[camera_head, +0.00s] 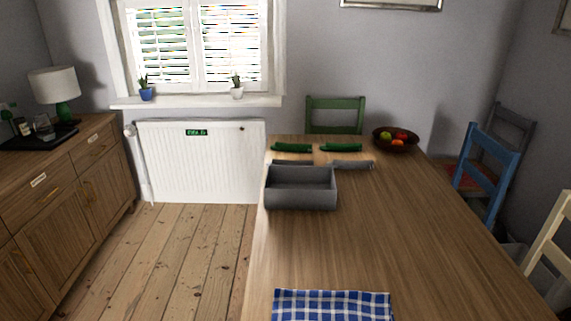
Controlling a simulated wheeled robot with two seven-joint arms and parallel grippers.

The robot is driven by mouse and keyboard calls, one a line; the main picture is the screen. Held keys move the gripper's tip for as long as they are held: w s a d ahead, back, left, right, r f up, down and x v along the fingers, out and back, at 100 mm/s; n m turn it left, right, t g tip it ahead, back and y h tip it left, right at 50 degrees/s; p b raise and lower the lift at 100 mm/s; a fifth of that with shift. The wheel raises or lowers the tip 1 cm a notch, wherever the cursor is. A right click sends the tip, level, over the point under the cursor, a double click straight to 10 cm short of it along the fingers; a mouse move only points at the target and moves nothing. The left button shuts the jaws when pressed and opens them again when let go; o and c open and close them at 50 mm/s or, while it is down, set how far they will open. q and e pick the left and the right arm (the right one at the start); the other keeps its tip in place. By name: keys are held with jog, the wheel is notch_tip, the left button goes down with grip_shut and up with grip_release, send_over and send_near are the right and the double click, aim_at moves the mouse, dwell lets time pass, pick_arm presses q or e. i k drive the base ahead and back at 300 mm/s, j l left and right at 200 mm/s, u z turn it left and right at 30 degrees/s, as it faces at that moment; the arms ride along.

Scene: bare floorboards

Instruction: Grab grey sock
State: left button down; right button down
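A flat grey piece that looks like a grey sock (352,164) lies on the wooden table, to the right of and behind the grey box. A second grey piece (292,162) lies just behind the box's far wall, partly hidden by it. Two long green pieces, one on the left (292,148) and one on the right (340,147), lie farther back; they may be socks. The open grey box (301,198) stands near the table's left edge and looks empty. Neither of my grippers is in view.
A fruit bowl (396,144) stands at the table's far right. A blue checked cloth (333,306) lies at the near edge. The table (400,240) is clear between. Green (335,103), blue (490,165) and cream (553,235) chairs stand around it. A sideboard (65,195) is left.

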aim_at(274, 162)
jog(key=j+z, duration=0.1)
jog(key=j, duration=0.35)
jog(key=k+j+z, duration=0.15)
jog(key=j, duration=0.3)
jog(key=j+z, duration=0.1)
jog(key=j, duration=0.35)
jog(key=i+j+z, duration=0.1)
jog(key=j+z, duration=0.3)
jog(key=j, duration=0.25)
jog(key=j+z, duration=0.4)
jog(key=j, duration=0.25)
jog(key=i+j+z, duration=0.35)
jog(key=j, duration=0.25)
jog(key=i+j+z, duration=0.2)
jog(key=j+z, duration=0.15)
jog(key=j, duration=0.3)
jog(key=i+j+z, duration=0.2)
jog(key=j, duration=0.15)
jog(key=i+j, duration=0.1)
jog(key=j, duration=0.25)
jog(key=i+j+z, duration=0.15)
jog(key=j, duration=0.5)
jog(key=i+z, duration=0.05)
